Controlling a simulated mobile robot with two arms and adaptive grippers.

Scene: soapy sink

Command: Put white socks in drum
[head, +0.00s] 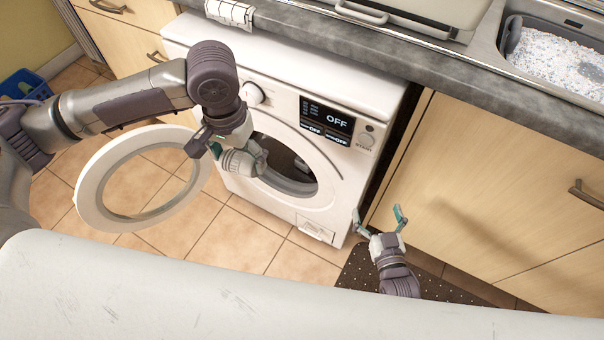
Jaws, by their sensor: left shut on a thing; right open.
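The washing machine (280,90) stands with its round door (92,190) swung open to the left. The drum opening (300,172) faces me and is dark inside. My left gripper (217,148) is at the left edge of the opening, shut on a small white and grey bundle that looks like the white socks (238,162). The bundle is at the mouth of the drum; the arm and rim partly hide it, so I cannot tell how far in it is. My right gripper (381,217) is open and empty, low in front of the cabinet right of the machine.
The grey worktop (440,70) runs above, with a sink of white suds (560,65) at top right. A wooden cabinet (480,180) is at right. A dark dotted mat (360,270) lies below my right gripper. A blue basket (22,86) stands far left.

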